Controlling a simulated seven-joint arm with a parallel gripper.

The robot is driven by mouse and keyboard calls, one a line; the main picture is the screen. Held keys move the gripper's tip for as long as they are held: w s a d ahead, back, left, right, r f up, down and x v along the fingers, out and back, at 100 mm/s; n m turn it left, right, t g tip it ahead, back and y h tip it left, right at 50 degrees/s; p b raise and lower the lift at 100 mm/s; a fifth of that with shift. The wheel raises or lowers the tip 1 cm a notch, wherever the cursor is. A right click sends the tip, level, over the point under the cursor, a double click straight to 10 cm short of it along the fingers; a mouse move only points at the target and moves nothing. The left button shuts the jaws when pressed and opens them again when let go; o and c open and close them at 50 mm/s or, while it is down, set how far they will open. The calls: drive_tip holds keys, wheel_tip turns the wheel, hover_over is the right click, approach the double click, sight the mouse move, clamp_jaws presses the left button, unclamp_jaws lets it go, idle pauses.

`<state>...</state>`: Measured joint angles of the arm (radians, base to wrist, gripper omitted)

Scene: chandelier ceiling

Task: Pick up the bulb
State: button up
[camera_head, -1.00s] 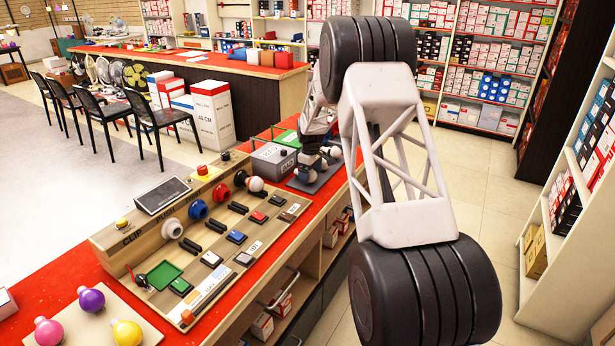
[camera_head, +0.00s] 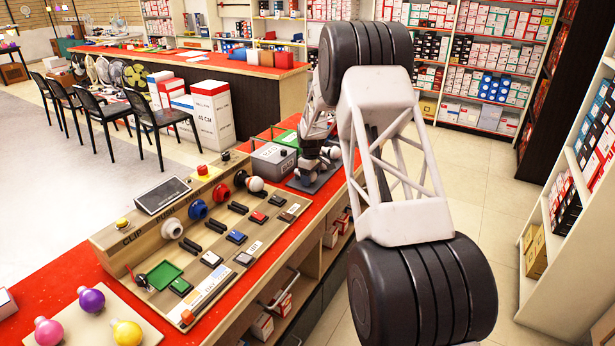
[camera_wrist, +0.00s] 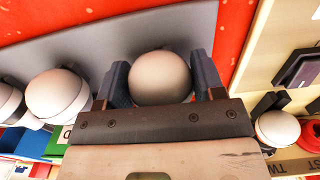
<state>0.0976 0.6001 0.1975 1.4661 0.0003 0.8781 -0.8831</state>
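A white round bulb (camera_wrist: 160,78) sits over the grey plate (camera_wrist: 95,45) between the two fingers of my gripper (camera_wrist: 161,80) in the wrist view. The fingers are spread, one on each side of the bulb. I cannot tell whether they touch it. Two more white bulbs stand in the row to the left, one whole (camera_wrist: 57,95) and one cut by the picture edge (camera_wrist: 8,102). In the head view my gripper (camera_head: 316,160) is low over the grey plate (camera_head: 322,182) at the counter's right side and partly hides the bulbs.
A wooden test board (camera_head: 150,215) with coloured sockets and switches stands left of the plate; a white bulb (camera_head: 256,184) sits on it. A grey box (camera_head: 272,158) is close beside the plate. Coloured bulbs lie on a board (camera_head: 75,320) at front left.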

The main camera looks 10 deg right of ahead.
drive_tip(key=c, duration=0.4)
drive_tip(key=shift+r, duration=0.1)
drive_tip(key=shift+r, duration=1.45)
drive_tip(key=shift+s+r, duration=0.2)
drive_tip(key=shift+r, duration=0.05)
drive_tip(key=s, duration=0.5)
drive_tip(key=s+a+r, duration=0.1)
drive_tip(key=s, duration=0.9)
drive_tip(key=shift+s+a+r, duration=0.2)
drive_tip(key=shift+s+a, duration=0.05)
drive_tip(key=shift+s, duration=0.05)
drive_tip(key=w+a+r, duration=0.1)
drive_tip(key=a, duration=0.7)
drive_tip(key=w+a+r, duration=0.1)
drive_tip(key=a, duration=0.7)
drive_tip(key=w+a+r, duration=0.1)
drive_tip(key=a+r, duration=0.1)
drive_tip(key=a, duration=0.7)
drive_tip(key=shift+w, duration=0.2)
